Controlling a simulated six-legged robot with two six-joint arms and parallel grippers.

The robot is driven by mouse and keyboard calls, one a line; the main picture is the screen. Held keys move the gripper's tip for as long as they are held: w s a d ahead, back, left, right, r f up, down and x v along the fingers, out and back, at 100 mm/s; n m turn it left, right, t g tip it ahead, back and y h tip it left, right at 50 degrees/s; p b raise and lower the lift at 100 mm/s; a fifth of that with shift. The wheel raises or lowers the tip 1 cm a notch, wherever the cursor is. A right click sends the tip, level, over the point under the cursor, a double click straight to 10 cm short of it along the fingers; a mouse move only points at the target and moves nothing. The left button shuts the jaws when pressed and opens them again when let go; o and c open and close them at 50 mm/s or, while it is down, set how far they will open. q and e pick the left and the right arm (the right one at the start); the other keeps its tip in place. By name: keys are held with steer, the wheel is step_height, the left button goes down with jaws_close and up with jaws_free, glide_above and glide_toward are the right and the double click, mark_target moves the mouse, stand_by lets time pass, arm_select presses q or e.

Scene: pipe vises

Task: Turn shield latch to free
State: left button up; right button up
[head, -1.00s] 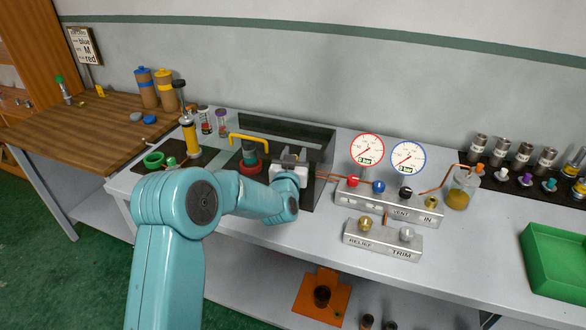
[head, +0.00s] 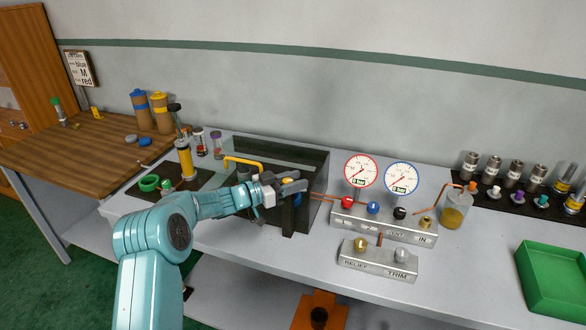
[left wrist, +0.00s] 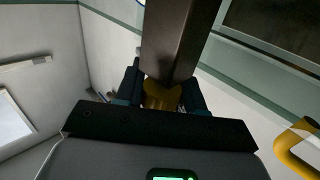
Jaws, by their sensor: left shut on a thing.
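The shield is a clear box with a dark frame (head: 318,165) on the bench, with a yellow bar handle (head: 240,162) on it. The handle also shows at the right edge of the left wrist view (left wrist: 300,146). My left gripper (head: 292,187) is at the front of the shield, shut on a small yellow piece, seemingly the shield latch (head: 287,181). In the left wrist view the yellow latch (left wrist: 161,95) sits between the dark fingers, under a dark post (left wrist: 172,40). The gripper hides part of the latch, so its turn angle cannot be told. My right gripper is not in view.
Right of the shield stand a valve block (head: 385,218) with two gauges and a smaller RELIEF/TRIM block (head: 377,261). A glass jar (head: 455,208) and a green tray (head: 550,275) are further right. A yellow pump-like cylinder (head: 184,158) stands left.

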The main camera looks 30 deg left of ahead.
arm_select(q)
steer(key=m+g+h, duration=0.2)
steer(key=h, duration=0.1)
steer(key=shift+s+d+r+m+g+h, duration=0.1)
steer(key=shift+m+g+h, duration=0.2)
steer(key=shift+m, duration=0.1)
steer(key=shift+m+g+h, duration=0.3)
steer(key=shift+g, duration=0.1)
steer(key=shift+s+d+r+m+g+h, duration=0.1)
steer(key=shift+m+g+h, duration=0.2)
steer(key=shift+m, duration=0.1)
steer(key=shift+r, duration=0.15)
steer(key=o, duration=0.9)
steer(key=shift+o, duration=0.2)
steer(key=shift+d+g, duration=0.1)
steer(key=shift+g, duration=0.2)
steer(key=shift+f, duration=0.2)
steer(key=shift+s, duration=0.1)
